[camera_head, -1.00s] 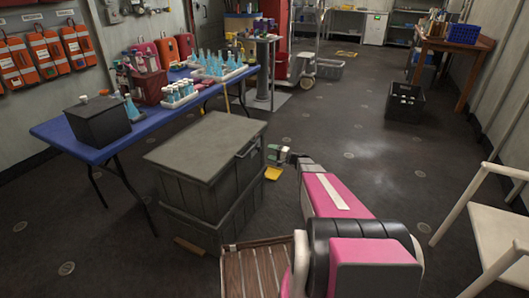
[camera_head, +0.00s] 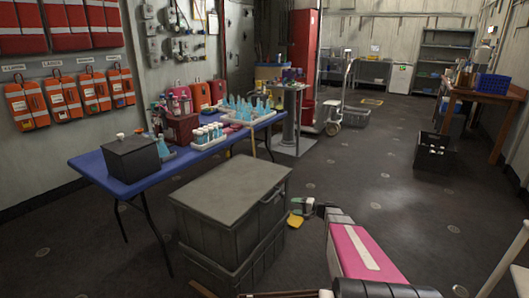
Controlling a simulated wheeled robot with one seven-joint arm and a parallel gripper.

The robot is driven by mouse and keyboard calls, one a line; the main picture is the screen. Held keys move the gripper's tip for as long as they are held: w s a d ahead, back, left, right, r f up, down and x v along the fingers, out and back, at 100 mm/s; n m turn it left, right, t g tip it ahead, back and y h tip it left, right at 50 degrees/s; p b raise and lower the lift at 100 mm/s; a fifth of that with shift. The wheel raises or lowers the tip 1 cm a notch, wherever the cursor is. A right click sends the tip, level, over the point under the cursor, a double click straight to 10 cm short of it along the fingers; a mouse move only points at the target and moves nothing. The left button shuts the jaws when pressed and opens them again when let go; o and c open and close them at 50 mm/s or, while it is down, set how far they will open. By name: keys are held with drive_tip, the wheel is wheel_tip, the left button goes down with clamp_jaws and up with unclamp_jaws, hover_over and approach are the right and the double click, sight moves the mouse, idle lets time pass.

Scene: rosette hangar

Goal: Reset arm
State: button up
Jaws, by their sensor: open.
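My pink arm reaches forward from the lower right of the head view. My gripper (camera_head: 301,207) is small at its far end, just right of the grey lidded crates (camera_head: 232,190). It is open, and I see nothing held in it.
A blue table (camera_head: 98,167) with a dark box (camera_head: 132,160) and several bottles stands on the left. A black crate (camera_head: 433,154) and a wooden table (camera_head: 497,95) are at right. A white chair (camera_head: 508,268) is lower right. The middle floor is clear.

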drive_tip(key=s+a+n+g+h, duration=0.3)
drive_tip(key=s+a+g, duration=0.25)
drive_tip(key=s, duration=0.45)
drive_tip(key=s+r+n+h, duration=0.1)
drive_tip(key=s+r+h, duration=0.1)
drive_tip(key=s, duration=0.3)
drive_tip(key=s+r+n+g+h, duration=0.1)
drive_tip(key=s+h, duration=0.4)
drive_tip(key=s, duration=0.1)
drive_tip(key=s+d+r+g+h, duration=0.1)
drive_tip(key=s+r+h, duration=0.1)
drive_tip(key=s+h, duration=0.2)
drive_tip(key=shift+s+r+n, duration=0.35)
drive_tip(key=shift+s+n, duration=0.05)
drive_tip(key=shift+s, duration=0.75)
drive_tip(key=shift+d, duration=0.1)
